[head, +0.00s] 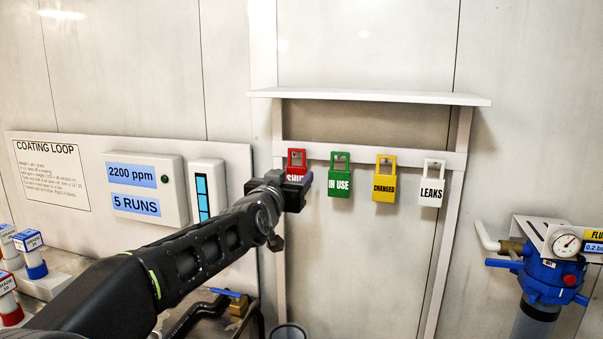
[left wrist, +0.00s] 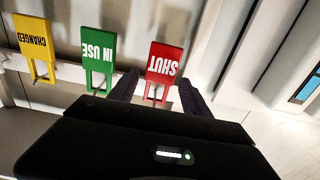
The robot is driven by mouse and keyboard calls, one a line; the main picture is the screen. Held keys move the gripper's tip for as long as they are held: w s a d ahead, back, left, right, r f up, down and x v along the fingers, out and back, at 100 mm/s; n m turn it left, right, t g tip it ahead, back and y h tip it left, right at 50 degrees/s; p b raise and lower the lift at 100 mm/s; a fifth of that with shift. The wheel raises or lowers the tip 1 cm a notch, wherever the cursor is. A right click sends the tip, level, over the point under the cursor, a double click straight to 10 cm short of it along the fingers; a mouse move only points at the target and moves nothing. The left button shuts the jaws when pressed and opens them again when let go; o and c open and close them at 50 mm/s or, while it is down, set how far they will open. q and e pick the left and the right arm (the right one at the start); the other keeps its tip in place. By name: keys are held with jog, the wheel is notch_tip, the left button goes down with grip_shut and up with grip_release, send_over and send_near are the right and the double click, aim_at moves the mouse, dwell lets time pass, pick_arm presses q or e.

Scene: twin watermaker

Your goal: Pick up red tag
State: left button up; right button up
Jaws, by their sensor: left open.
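The red tag (head: 296,157), marked SHUT, hangs at the left end of a row of tags on a white rail. In the head view my left gripper (head: 302,186) is in front of it and hides its lower part. In the left wrist view the red tag (left wrist: 165,62) appears upside down between the two open fingers of my left gripper (left wrist: 158,90). The fingers are on either side of the tag's looped end; I cannot tell whether they touch it. My right gripper is not in view.
A green IN USE tag (head: 339,178) hangs close to the right of the red one. A yellow CHANGED tag (head: 384,180) and a white LEAKS tag (head: 432,184) follow. A white shelf (head: 380,97) juts out above. A display panel (head: 146,190) is at left.

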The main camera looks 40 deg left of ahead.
aim_at(298, 172)
pick_arm(q)
jog(key=shift+s+d+r, duration=0.1)
jog(key=shift+s+r, duration=0.1)
jog(key=shift+s, duration=0.1)
jog(key=shift+p+x, duration=0.4)
jog(key=shift+x, duration=0.6)
jog(key=shift+w+f, duration=0.15)
jog(key=shift+w, duration=0.25)
jog(key=p+x, duration=0.2)
jog(key=x, duration=0.3)
jog(key=shift+w+a+f, duration=0.1)
jog(key=shift+a, duration=0.15)
jog(key=shift+c, duration=0.3)
grip_shut()
